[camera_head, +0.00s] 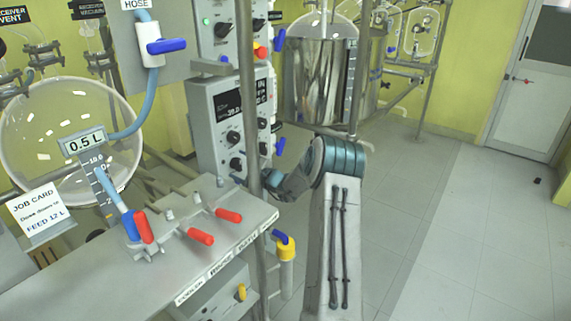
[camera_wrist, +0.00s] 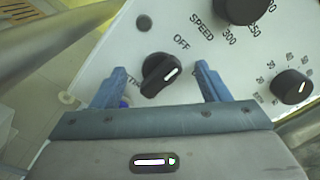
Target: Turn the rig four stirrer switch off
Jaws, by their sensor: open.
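In the wrist view a black rotary switch (camera_wrist: 158,74) sits on a white panel beside the word OFF. Its white pointer mark faces right and slightly up, not squarely at OFF. My gripper (camera_wrist: 160,76) is open, its blue fingers on the left and right of this switch with a gap on each side. Contact cannot be told. Other lettering by the switch is partly hidden by the fingers. In the head view my arm reaches the lower part of a grey control box (camera_head: 205,150); its end is mostly hidden behind a pole. No rig number is readable.
A large black SPEED knob (camera_wrist: 243,8) and a smaller dial (camera_wrist: 291,85) lie close to the switch. In the head view a metal pole (camera_head: 247,80) stands before the box. A bench (camera_head: 130,275) with red-handled valves is at left.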

